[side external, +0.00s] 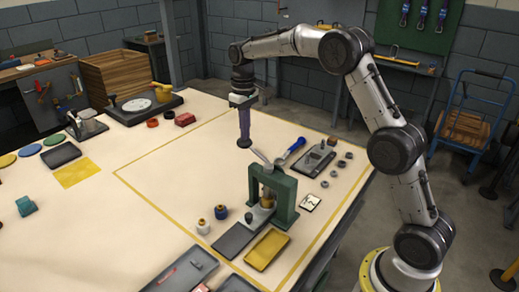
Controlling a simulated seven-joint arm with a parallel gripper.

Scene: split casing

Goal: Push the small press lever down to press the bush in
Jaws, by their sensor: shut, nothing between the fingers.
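The small press has a green frame (287,207) and stands inside the yellow outline on the table. Its pale grey lever (261,157) sticks up from the top, tilted to the upper left. A brass-coloured part, perhaps the bush (267,198), sits under the frame; its depth of seating cannot be told. My gripper (244,143) points straight down, shut and empty, above and slightly left of the lever. It looks apart from the lever. A purple section ends in a dark tip; separate fingers are too small to make out.
A blue-handled tool (292,148) and a grey fixture (317,158) lie right of the lever, with several small rings beyond. A dark tray (235,241) and a yellow tray (267,250) lie in front of the press. The table left of the press is mostly clear.

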